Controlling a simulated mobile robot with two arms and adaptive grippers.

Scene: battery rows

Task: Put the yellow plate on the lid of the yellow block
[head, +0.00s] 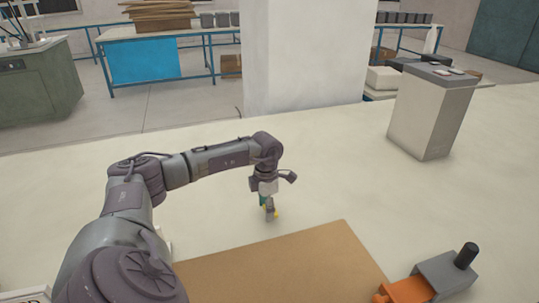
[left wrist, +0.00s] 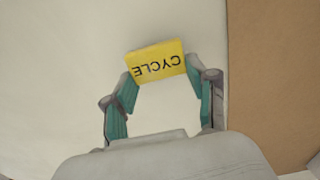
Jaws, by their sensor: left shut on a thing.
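The yellow plate (left wrist: 156,60) carries the upside-down black word CYCLE in the left wrist view. It sits between the fingertips of my left gripper (left wrist: 162,76), which is shut on it. In the head view, my left gripper (head: 268,209) points down over the pale surface, and only small yellow bits of the plate (head: 276,213) show beside its fingers. I cannot tell how high the plate is above the surface. No yellow block or lid of one shows in either view. My right gripper is not in view.
A brown board (head: 285,262) lies at the front. A grey block with a black knob (head: 445,273) and an orange part (head: 405,291) are at the lower right. A tall grey box (head: 428,115) stands at the right. The pale surface between is clear.

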